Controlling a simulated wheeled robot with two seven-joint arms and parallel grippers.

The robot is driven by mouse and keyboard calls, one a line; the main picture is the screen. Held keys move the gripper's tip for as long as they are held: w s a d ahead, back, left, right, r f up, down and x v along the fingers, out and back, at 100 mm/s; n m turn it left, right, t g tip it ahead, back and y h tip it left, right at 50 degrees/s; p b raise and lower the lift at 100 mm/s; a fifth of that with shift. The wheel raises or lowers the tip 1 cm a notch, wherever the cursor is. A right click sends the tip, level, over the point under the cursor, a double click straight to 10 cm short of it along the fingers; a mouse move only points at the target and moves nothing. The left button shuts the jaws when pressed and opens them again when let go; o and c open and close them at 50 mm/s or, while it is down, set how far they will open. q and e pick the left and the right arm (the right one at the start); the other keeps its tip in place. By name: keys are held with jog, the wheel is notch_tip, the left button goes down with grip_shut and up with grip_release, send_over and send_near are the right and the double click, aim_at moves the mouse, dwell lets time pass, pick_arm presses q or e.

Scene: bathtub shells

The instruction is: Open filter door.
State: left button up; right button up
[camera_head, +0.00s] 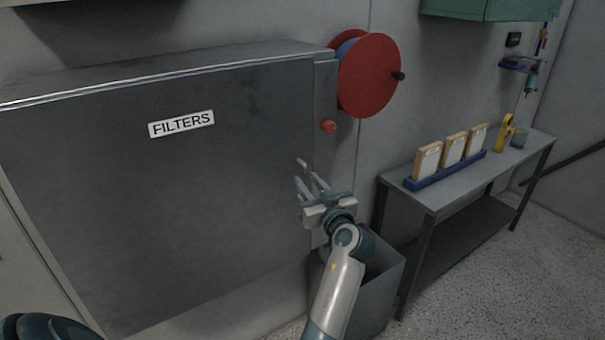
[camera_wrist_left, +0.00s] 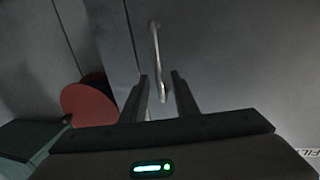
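The filter door (camera_head: 200,220) is the large dark grey front of a wall cabinet, with a white FILTERS label (camera_head: 181,124); it looks closed. The label's edge also shows in the left wrist view (camera_wrist_left: 309,152). A thin metal bar handle (camera_wrist_left: 155,50) stands out from the door, near its right edge as the head view has it. My left gripper (camera_head: 309,181) is in front of that edge. In the left wrist view its fingers (camera_wrist_left: 161,86) are apart, with the handle's near end between them. I cannot tell whether they touch it. My right gripper is not in view.
A red knob (camera_head: 328,127) and a red reel (camera_head: 368,76) are just right of the door. A grey bin (camera_head: 378,300) stands below my left arm. A bench (camera_head: 440,195) at the right holds several things. Speckled floor (camera_head: 500,290) is clear at the lower right.

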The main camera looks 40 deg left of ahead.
pick_arm(q)
jog(key=shift+w+a, duration=0.15)
jog(key=shift+a, duration=0.05)
jog(key=shift+d+r, duration=0.1)
grip_shut()
